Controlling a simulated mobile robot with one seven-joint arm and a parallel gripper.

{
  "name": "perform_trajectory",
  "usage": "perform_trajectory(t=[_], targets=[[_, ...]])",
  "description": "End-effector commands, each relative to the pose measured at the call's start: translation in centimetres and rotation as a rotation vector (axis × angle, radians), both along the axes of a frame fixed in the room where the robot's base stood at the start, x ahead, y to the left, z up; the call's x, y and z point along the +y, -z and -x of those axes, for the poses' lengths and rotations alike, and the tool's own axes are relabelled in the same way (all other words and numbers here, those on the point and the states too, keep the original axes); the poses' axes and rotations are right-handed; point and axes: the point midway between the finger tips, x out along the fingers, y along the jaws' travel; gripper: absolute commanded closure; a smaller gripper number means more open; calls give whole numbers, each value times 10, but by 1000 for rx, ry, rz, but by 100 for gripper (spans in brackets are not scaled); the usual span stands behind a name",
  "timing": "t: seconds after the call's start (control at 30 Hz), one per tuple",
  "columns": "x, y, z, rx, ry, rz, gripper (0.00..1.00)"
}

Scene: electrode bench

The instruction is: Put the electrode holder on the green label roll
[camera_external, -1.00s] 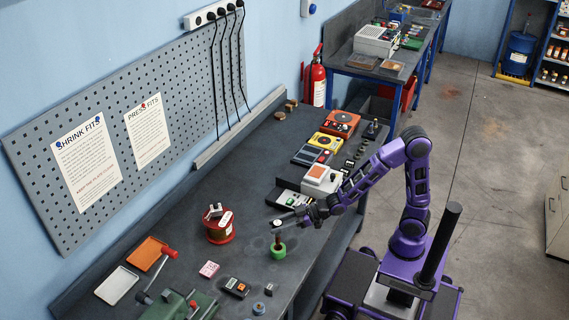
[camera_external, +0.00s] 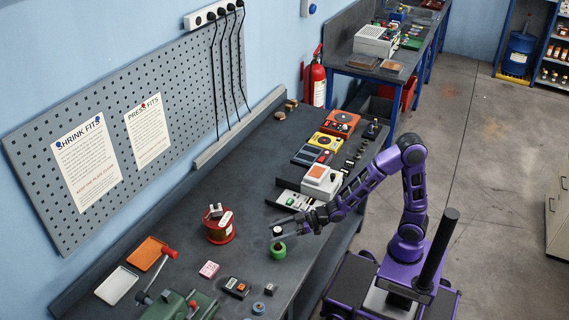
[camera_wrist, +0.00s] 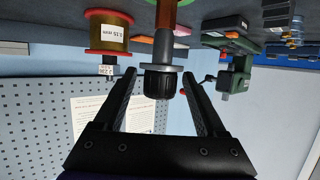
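The green label roll (camera_external: 278,251) stands on the bench near its front edge, and a sliver of green shows at the top of the wrist view (camera_wrist: 185,4). The electrode holder (camera_wrist: 161,80), with a black ribbed end, a grey flange and a grey stem, is upright over the roll, with a brown part at its roll end. I cannot tell exactly how it meets the roll. My gripper (camera_wrist: 160,95) is open, with one finger on each side of the holder and visible gaps. It reaches in from the right, just above the roll, in the external view (camera_external: 277,230).
A red wire spool (camera_external: 220,228) stands left of the roll. A white box with an orange top (camera_external: 321,181) and other instruments stand farther back.

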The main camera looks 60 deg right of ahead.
Motion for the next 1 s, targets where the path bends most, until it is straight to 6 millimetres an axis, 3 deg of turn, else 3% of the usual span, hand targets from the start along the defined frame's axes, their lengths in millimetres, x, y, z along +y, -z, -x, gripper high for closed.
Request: perform_trajectory(t=[0.27,0.37,0.43,0.7,1.0], targets=[[-1,-7,1,0,0,0,27],[-10,-14,14,-2,1,3,27],[-19,-21,25,-3,1,3,27],[-16,-68,23,-7,-2,-1,27],[-16,-86,24,-6,-2,0,27]])
